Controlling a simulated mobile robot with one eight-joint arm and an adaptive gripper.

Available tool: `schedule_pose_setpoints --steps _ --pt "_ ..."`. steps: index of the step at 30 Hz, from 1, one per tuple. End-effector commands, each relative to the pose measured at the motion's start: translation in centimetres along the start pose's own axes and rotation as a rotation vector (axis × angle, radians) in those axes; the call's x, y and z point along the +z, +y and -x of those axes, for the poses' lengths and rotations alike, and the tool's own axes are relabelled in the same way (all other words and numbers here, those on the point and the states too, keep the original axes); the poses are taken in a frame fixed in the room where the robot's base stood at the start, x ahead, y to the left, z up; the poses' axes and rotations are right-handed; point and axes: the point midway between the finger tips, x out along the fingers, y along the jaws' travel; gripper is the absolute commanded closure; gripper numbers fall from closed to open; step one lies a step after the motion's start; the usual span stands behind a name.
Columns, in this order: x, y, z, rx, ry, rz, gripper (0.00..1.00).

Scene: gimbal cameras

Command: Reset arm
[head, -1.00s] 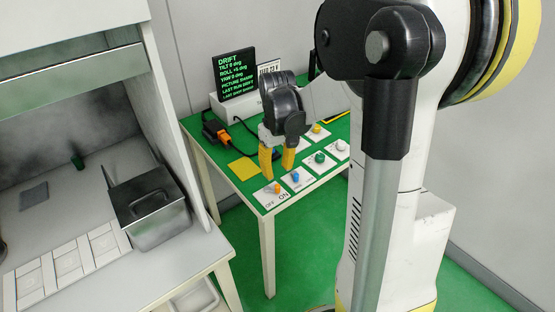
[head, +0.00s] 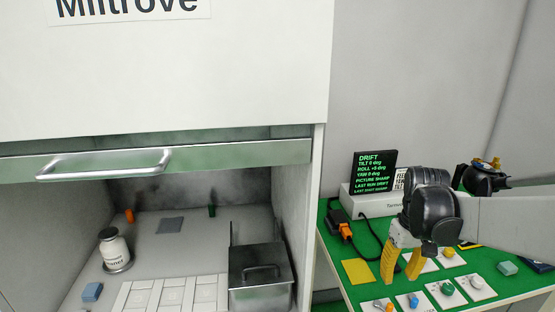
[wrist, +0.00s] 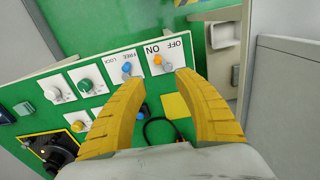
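My gripper (head: 400,279) hangs fingers down over the front of the green table (head: 331,262). Its two yellow fingers are apart with nothing between them, as the wrist view (wrist: 158,82) also shows. The fingertips are near a plate with an orange switch marked ON and OFF (wrist: 158,62) and a plate with a blue switch marked FREE and LOCK (wrist: 126,68). I cannot tell whether they touch anything. My arm runs from the gripper to the right edge of the head view.
A screen reading DRIFT (head: 374,175) stands behind the gripper. A yellow pad (head: 358,272) and green knob (head: 447,289) lie near it. At left is a hooded cabinet with a raised sash (head: 240,150), a grey metal box (head: 262,275) and a white jar (head: 114,248).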

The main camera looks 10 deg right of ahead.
Motion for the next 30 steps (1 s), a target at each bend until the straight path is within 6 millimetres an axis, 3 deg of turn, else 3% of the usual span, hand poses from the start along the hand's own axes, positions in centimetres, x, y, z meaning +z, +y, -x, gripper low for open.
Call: schedule_pose_setpoints --steps 9,16,22,30 --pt "4.6 -8.4 4.9 0.045 0.256 0.015 0.62" --pt "8.8 -13.7 6.0 0.024 0.472 0.017 0.62" --pt "10.7 -15.8 5.7 -0.005 0.579 0.016 0.62" --pt "11.0 -16.2 5.7 -0.013 0.602 0.013 0.62"
